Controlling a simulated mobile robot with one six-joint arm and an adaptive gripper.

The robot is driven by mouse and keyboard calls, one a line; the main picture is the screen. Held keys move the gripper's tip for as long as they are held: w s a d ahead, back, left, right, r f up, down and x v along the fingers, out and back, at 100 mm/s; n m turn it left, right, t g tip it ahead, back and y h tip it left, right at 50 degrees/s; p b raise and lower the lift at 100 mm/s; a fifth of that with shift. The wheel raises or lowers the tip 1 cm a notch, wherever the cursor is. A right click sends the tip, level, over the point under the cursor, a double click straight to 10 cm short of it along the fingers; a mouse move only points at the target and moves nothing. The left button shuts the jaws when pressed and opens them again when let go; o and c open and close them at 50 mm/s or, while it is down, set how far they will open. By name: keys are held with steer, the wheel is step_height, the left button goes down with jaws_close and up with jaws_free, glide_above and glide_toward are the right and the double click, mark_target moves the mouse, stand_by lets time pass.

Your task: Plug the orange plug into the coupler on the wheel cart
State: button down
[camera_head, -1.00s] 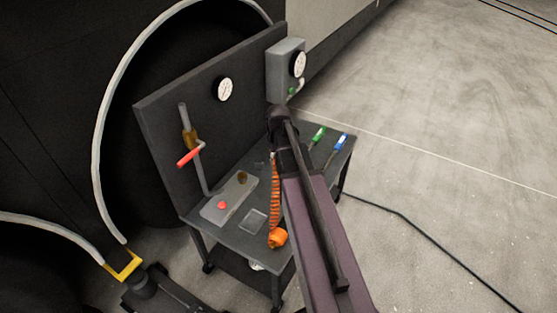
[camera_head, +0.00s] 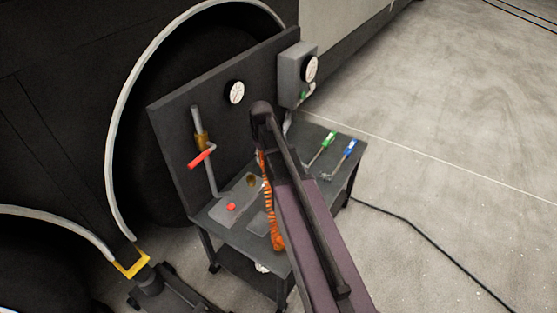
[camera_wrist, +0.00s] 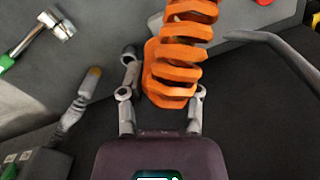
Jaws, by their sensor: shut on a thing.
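The orange plug (camera_wrist: 156,78) is between the two fingers of my gripper (camera_wrist: 163,88) in the wrist view; the gripper is shut on it. An orange coiled cable (camera_wrist: 188,35) runs from it and partly covers it. In the head view the cable (camera_head: 270,205) stretches up from the cart top to behind my arm, which hides the plug and fingers. The wheel cart (camera_head: 235,238) has a dark upright panel (camera_head: 180,125). I cannot make out the coupler for certain. A pale fitting with a brown tip (camera_wrist: 82,98) shows left of the fingers, apart from them.
A grey box with a gauge (camera_head: 291,68) stands at the panel's right end. A red-handled lever (camera_head: 201,157) is on the panel's left. A green-handled tool (camera_head: 327,140) and a blue-handled tool (camera_head: 350,147) lie on the cart's right. A black cable (camera_head: 405,220) crosses the floor.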

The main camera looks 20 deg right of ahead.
steer(key=shift+n, duration=0.9)
steer(key=w+a, duration=0.2)
steer(key=a, duration=0.1)
steer(key=w+a, duration=0.1)
steer(key=shift+w+a+r, duration=0.15)
steer(key=shift+a+r, duration=0.1)
steer(key=shift+f, duration=0.15)
steer(key=shift+f+b, duration=2.35)
steer(key=shift+f+b, duration=1.55)
steer(key=shift+f, duration=0.05)
steer(key=shift+c, duration=1.1)
jaws_free()
steer(key=shift+r, duration=0.25)
